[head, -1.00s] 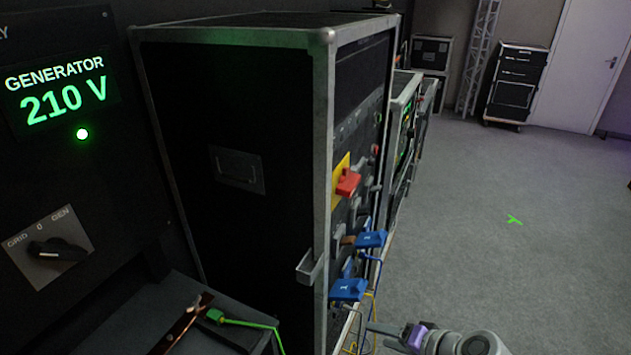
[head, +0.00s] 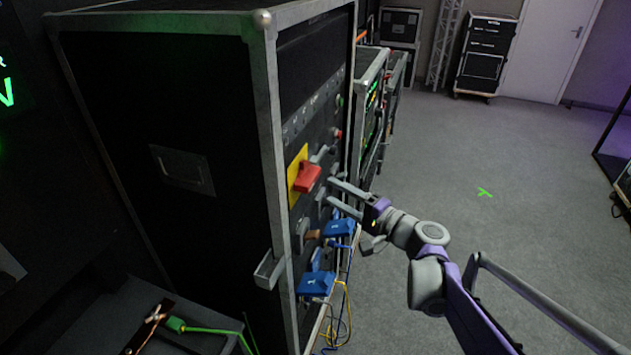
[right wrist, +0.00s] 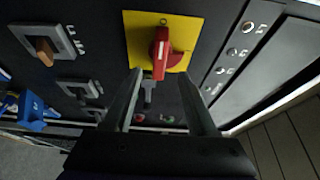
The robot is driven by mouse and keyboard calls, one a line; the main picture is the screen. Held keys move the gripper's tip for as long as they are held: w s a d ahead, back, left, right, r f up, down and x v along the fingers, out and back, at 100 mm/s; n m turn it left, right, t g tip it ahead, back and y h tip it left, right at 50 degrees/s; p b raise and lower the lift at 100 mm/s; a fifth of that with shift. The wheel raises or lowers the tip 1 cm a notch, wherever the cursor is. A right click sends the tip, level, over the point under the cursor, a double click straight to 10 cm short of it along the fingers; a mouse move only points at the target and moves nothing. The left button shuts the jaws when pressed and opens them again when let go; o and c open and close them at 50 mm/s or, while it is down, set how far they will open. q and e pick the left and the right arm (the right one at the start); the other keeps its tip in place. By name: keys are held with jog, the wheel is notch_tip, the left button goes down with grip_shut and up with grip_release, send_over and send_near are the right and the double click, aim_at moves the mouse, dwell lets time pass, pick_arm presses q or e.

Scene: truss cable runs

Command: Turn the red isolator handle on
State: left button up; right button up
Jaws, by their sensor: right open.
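The red isolator handle (head: 307,177) sits on a yellow plate (head: 296,172) on the front panel of the tall black rack. In the right wrist view the red handle (right wrist: 160,54) is on the yellow plate (right wrist: 138,40), its long end pointing toward the gripper. My right gripper (head: 332,192) is open and empty, just right of and slightly below the handle in the head view. In the wrist view its two fingers (right wrist: 160,85) reach toward the handle, one on each side of its line. Contact cannot be told. The left gripper is not in view.
Blue connectors (head: 316,284) with cables hang below on the rack panel. A brown-handled switch (right wrist: 45,48) sits beside the yellow plate. A metal bracket (head: 270,269) sticks out at the rack's near edge.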

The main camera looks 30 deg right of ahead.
aim_at(315, 181)
jog(key=x, duration=0.6)
jog(key=shift+w, duration=0.2)
jog(key=shift+c, duration=0.3)
grip_shut()
